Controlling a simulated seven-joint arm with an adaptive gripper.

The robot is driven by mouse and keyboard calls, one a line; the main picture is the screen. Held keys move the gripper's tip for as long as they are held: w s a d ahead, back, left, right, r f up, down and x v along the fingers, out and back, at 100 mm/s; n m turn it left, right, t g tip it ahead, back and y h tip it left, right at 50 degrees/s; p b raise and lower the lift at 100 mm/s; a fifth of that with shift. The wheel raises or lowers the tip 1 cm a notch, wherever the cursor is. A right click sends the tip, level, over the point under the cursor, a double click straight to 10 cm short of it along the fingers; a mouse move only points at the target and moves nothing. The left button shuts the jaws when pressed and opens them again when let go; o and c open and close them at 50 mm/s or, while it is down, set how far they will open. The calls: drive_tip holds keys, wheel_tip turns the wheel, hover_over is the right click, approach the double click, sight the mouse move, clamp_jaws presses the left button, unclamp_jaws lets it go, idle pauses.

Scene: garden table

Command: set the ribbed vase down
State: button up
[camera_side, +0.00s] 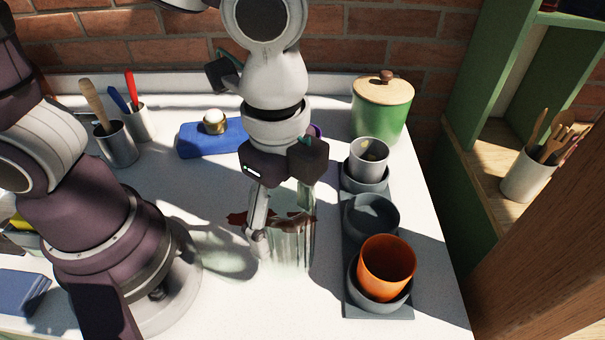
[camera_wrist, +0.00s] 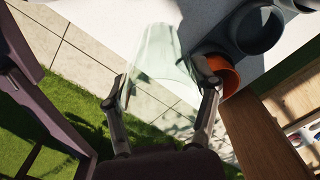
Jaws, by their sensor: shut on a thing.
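The ribbed vase (camera_side: 292,242) is clear, pale greenish glass with vertical ribs. It is upright or nearly so in the side view, left of the grey tray. My gripper (camera_side: 278,228) points down and is shut on it, with a finger along its left side. In the wrist view my gripper (camera_wrist: 160,94) has one finger on each side of the vase (camera_wrist: 160,52). I cannot tell whether the vase's base touches the white table (camera_side: 200,205) or is just above it.
Right of the vase, a dark grey tray (camera_side: 378,311) bears an empty grey bowl (camera_side: 371,214), an orange pot (camera_side: 386,266) and a light grey cup (camera_side: 369,153). A green canister (camera_side: 378,117) and blue case (camera_side: 195,141) stand behind. Bare table lies left of the vase.

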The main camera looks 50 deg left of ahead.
drive_tip(key=shift+n, duration=0.8)
drive_tip(key=a+f, duration=0.1)
drive_tip(key=a, duration=0.1)
drive_tip(key=w+a, duration=0.1)
drive_tip(key=a, duration=0.1)
drive_tip(key=w+a+f, duration=0.1)
drive_tip(key=a, duration=0.1)
drive_tip(key=shift+w+f, duration=0.1)
drive_tip(key=shift+f, duration=0.25)
drive_tip(key=shift+w+d+f, duration=0.85)
drive_tip(key=shift+w+d, duration=0.25)
drive_tip(key=shift+w, duration=1.25)
drive_tip(key=shift+w+d+f, duration=0.9)
drive_tip(key=shift+w+d, duration=0.2)
drive_tip(key=shift+w, duration=1.3)
drive_tip(key=shift+w+d+f, duration=0.85)
drive_tip(key=shift+w+d, duration=0.25)
drive_tip(key=shift+w, duration=1.25)
drive_tip(key=o, duration=1.2)
drive_tip(key=shift+f, duration=0.1)
drive_tip(key=shift+o, duration=0.2)
